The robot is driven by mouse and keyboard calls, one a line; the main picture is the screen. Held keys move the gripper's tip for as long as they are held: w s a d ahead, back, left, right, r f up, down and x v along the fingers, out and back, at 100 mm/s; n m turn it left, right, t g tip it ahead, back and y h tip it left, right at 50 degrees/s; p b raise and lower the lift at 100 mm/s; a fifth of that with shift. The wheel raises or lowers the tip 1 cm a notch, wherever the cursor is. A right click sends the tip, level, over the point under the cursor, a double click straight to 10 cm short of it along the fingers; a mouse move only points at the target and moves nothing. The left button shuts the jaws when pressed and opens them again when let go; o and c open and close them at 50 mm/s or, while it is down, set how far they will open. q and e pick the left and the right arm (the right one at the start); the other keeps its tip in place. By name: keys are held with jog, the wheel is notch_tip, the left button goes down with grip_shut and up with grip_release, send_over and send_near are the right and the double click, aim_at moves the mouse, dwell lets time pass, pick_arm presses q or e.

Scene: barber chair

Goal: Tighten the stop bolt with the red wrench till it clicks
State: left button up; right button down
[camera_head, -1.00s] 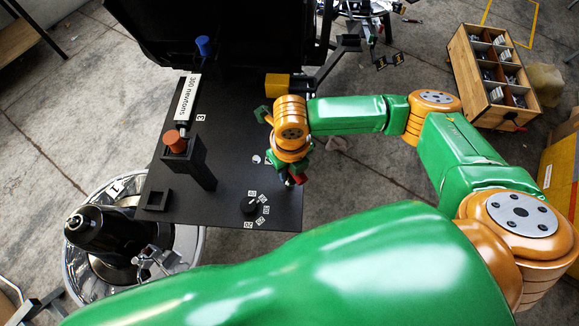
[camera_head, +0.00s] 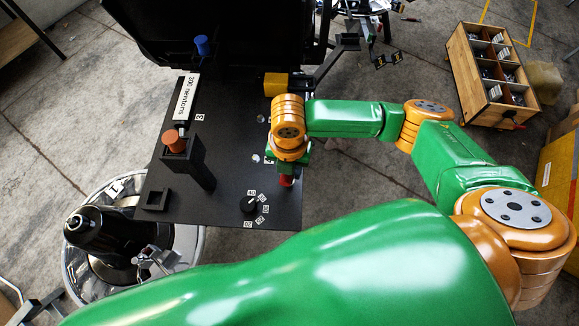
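A red piece (camera_head: 287,181), perhaps part of the red wrench, shows just below my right gripper (camera_head: 286,172) over the right part of the black panel (camera_head: 230,205). My wrist covers most of this spot from above. The fingers are hidden, so I cannot tell whether they are shut on the red piece. I cannot make out the stop bolt. An orange-topped piece (camera_head: 173,141) sits on a black post, and a blue-topped piece (camera_head: 202,46) stands farther back. My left gripper is not in view.
A black dial (camera_head: 249,204) with number tags lies left of my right gripper. An empty square holder (camera_head: 156,200) is at the panel's left. A "300 newtons" label (camera_head: 186,98) stands behind the orange-topped piece. A yellow block (camera_head: 277,82) and a wooden crate (camera_head: 467,70) are farther off.

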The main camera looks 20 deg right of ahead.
jog(key=m, duration=0.9)
jog(key=n, duration=1.8)
jog(key=shift+a, duration=0.1)
jog(key=n, duration=0.6)
jog(key=shift+a, duration=0.1)
jog(key=shift+r, duration=2.5)
